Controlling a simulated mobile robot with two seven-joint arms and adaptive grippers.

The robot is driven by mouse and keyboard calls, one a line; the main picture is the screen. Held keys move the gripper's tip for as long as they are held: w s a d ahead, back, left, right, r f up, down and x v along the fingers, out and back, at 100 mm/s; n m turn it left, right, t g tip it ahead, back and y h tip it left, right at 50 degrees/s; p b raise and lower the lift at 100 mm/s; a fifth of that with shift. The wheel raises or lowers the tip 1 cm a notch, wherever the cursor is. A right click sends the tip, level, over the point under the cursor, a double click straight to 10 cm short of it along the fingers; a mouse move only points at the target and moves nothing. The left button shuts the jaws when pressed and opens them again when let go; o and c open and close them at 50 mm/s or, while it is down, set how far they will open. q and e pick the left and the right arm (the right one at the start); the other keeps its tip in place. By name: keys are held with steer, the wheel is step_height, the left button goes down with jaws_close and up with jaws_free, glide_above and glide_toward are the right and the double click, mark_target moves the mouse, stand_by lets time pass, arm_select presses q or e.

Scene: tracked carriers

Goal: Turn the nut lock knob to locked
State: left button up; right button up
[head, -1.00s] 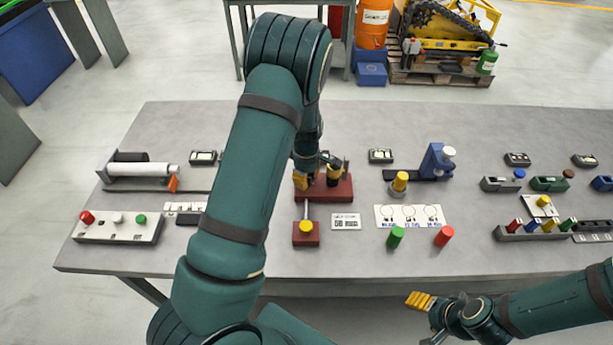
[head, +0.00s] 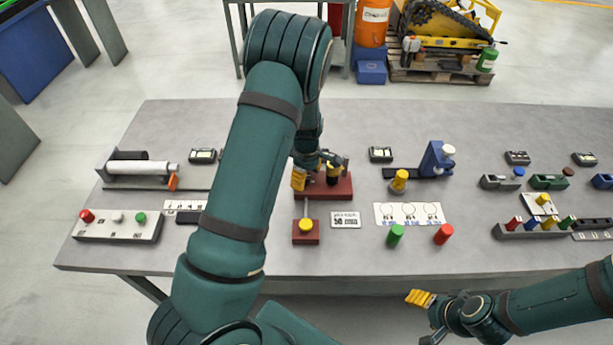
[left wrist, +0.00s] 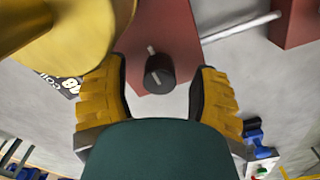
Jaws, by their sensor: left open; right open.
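The nut lock knob appears to be the round black knob (left wrist: 160,73) with a pale pointer mark, on a dark red base (left wrist: 160,30) in the left wrist view. In the head view the dark red base (head: 338,190) stands mid-table, with the knob largely hidden by the gripper. My left gripper (left wrist: 160,88) is open, its yellow fingers on either side of the knob with gaps between. It also shows over the base in the head view (head: 317,177). My right gripper (head: 422,318) is open and empty beyond the table's front edge; its fingers are partly hidden.
A smaller red block with a yellow knob (head: 306,226) and a rod stands in front of the base, beside a printed card (head: 345,220). A large yellow part (left wrist: 60,30) fills the wrist view's upper left.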

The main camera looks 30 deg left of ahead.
mark_target(307, 176)
arm_select(q)
step_height(307, 176, up, 12)
stand_by(0.4)
steer(key=shift+f, duration=0.2)
